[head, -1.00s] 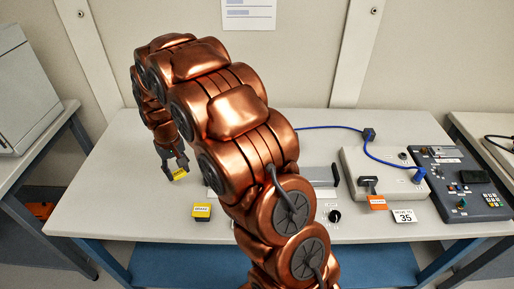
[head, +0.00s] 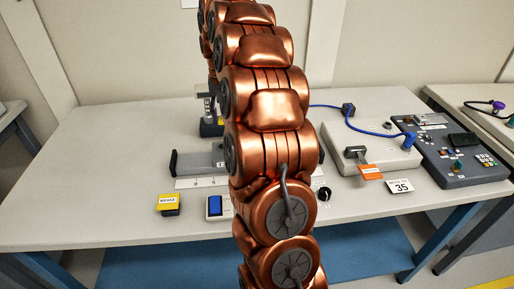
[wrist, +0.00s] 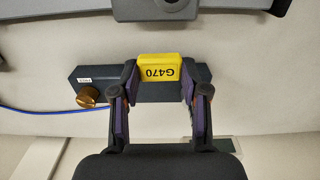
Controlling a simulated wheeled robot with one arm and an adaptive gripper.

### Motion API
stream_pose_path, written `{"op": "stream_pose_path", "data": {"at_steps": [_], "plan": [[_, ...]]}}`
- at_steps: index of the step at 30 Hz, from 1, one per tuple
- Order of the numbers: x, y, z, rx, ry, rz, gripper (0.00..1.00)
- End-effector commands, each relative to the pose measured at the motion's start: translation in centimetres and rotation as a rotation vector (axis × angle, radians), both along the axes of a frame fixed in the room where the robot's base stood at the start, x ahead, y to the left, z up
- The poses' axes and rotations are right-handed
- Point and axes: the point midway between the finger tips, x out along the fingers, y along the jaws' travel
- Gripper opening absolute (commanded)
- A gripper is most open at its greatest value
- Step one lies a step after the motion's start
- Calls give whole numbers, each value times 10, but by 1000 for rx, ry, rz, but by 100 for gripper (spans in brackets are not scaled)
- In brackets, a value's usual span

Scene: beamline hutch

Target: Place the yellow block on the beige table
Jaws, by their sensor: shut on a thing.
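The yellow block (wrist: 159,68), marked G470, is between the fingertips of my gripper (wrist: 159,82) in the wrist view. The fingers are shut on its two sides. Behind it in that view lies a dark box (wrist: 83,76) with a brass knob; I cannot tell the height of the block above it. In the head view my copper arm hides the block and most or all of the gripper. The wide pale beige table (head: 95,145) stands in the middle of the head view, and its surface shows in the wrist view (wrist: 35,65).
A yellow-topped brake button (head: 169,201) sits near the table's front left. A grey slide unit (head: 190,162) lies partly behind my arm. A pale box (head: 350,135) with a blue cable and a dark control panel (head: 455,150) stand right. The table's left part is clear.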

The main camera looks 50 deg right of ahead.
Motion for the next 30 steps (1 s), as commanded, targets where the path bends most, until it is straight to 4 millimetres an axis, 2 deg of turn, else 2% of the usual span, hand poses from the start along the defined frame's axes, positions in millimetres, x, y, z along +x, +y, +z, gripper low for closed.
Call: {"op": "stream_pose_path", "data": {"at_steps": [5, 15, 20, 27, 30], "plan": [[-6, -8, -5, 1, 2, -24, 27], [-7, -7, -51, 2, 5, -22, 27], [-6, -8, -62, 1, 2, -23, 27], [-7, -7, -93, 3, 5, -22, 27], [-6, -8, -99, 1, 2, -23, 27]]}}
